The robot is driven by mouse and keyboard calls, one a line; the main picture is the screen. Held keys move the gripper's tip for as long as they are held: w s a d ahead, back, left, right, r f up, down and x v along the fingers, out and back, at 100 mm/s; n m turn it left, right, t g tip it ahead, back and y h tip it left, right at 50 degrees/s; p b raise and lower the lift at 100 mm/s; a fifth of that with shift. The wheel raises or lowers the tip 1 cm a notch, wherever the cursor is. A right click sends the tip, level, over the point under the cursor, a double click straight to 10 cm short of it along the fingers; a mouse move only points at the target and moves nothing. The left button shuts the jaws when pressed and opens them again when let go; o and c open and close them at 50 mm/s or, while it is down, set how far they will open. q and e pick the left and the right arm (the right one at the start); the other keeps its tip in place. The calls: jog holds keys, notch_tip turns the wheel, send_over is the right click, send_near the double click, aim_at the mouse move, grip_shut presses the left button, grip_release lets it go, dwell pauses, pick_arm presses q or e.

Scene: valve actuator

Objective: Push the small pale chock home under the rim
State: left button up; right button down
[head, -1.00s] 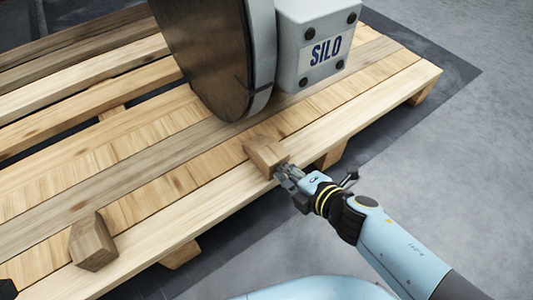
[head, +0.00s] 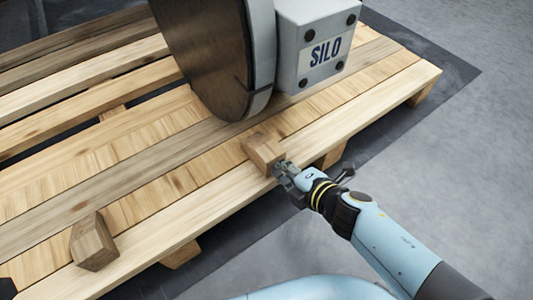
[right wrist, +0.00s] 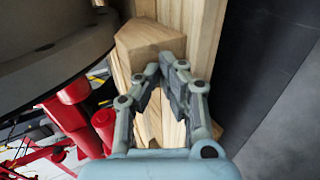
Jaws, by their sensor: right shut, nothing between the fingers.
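The small pale chock (head: 264,153) is a wedge-shaped wooden block on the pallet's planks. It lies just below and right of the rim (head: 260,103) of the large round valve body, with a small gap seeming to show between them in the head view. My right gripper (head: 279,168) is shut and empty, its fingertips at the chock's near end, touching or nearly so. In the right wrist view, the chock (right wrist: 148,43) lies just beyond the fingertips (right wrist: 160,68), beside the dark round body (right wrist: 45,45). My left gripper is not in view.
A darker wooden block (head: 93,242) sits on the pallet (head: 190,205) at lower left. The grey box marked SILO (head: 318,48) is joined to the round body. Open floor (head: 440,170) lies right of the pallet. Red parts (right wrist: 80,115) show at left in the wrist view.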

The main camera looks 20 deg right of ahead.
aim_at(255, 139)
jog(key=shift+w+a, duration=0.2)
jog(key=shift+w, duration=0.45)
jog(key=shift+w+a, duration=0.2)
jog(key=shift+w, duration=0.4)
dwell(0.4)
jog(key=shift+w+a+p, duration=0.3)
jog(key=shift+w+p, duration=0.05)
jog(key=shift+w, duration=0.45)
jog(key=shift+w, duration=0.1)
jog(key=shift+w+a, duration=0.15)
jog(key=shift+w, duration=0.15)
jog(key=shift+w+a, duration=0.25)
jog(key=shift+w, duration=0.55)
jog(key=shift+w, duration=0.1)
jog(key=shift+w+a, duration=0.2)
jog(key=shift+w, duration=0.15)
jog(key=shift+w, duration=0.1)
jog(key=shift+w+a, duration=0.2)
jog(key=shift+w, duration=0.35)
jog(key=shift+w+a, duration=0.2)
jog(key=shift+w, duration=0.35)
